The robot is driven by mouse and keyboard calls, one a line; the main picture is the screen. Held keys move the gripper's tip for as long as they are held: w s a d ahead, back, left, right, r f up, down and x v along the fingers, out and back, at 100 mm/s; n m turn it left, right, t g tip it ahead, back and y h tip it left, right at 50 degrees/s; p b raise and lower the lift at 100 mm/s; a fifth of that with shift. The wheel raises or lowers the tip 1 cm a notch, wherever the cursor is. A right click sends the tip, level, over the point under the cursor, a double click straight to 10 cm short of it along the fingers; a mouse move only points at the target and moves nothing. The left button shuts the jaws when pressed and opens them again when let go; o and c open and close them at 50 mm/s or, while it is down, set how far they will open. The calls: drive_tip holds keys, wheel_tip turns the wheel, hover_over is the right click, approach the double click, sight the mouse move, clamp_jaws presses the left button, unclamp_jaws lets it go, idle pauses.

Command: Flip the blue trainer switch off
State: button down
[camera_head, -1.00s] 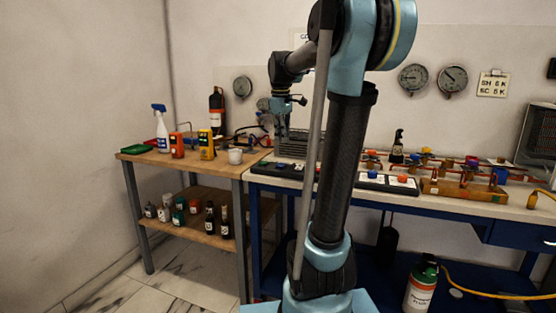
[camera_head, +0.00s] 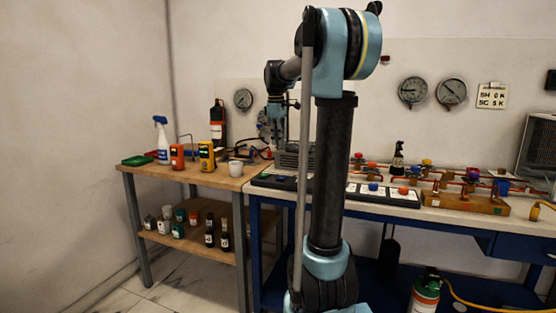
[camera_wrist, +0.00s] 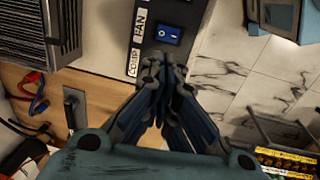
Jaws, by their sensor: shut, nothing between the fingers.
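The blue trainer switch (camera_wrist: 169,34) is a blue rocker with white marks, set in a black panel (camera_wrist: 149,62) with white labels reading FAN and COMP. I cannot tell which way the rocker is pressed. In the wrist view my gripper (camera_wrist: 163,66) has its dark fingers together with nothing between them. Its tips appear just below the switch in the picture, over the panel's lower end; a gap in depth is hard to judge.
A finned grey unit (camera_wrist: 22,28) stands beside the panel. A wooden side table (camera_head: 195,173) holds a spray bottle (camera_head: 162,140), a yellow meter (camera_head: 207,156) and a white cup (camera_head: 235,168). A second panel with a blue knob (camera_head: 373,187) lies right of my arm.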

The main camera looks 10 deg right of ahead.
sight(281, 177)
drive_tip(key=f, duration=0.4)
drive_tip(key=w+f, duration=0.1)
drive_tip(key=f, duration=0.8)
drive_tip(key=shift+w+d+f, duration=0.15)
drive_tip(key=shift+w+d, duration=0.05)
drive_tip(key=shift+d, duration=0.2)
drive_tip(key=shift+a, duration=0.15)
